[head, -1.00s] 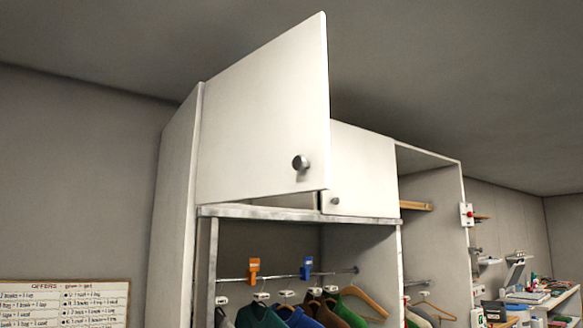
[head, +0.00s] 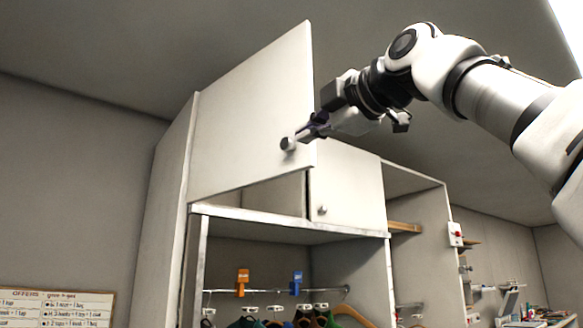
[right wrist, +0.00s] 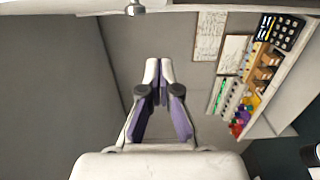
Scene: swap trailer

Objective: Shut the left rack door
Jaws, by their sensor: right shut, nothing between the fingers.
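The left rack door (head: 245,120) is a white panel at the top of the rack, hinged at its left edge and standing open. Its round metal knob (head: 288,143) is near the lower free corner. My right gripper (head: 303,136) comes in from the right with its fingertips close by the knob; whether they touch it I cannot tell. In the right wrist view the gripper (right wrist: 157,66) is shut and empty. A round knob (right wrist: 134,9) shows there at the top edge, ahead of the fingertips. My left gripper is not in view.
The right rack door (head: 345,188) beside it is closed, with its own small knob. Below, a metal rail (head: 270,291) carries hangers with clothes. An orange tag (head: 242,283) and a blue tag (head: 296,283) hang there. A wall board (head: 55,306) is at lower left.

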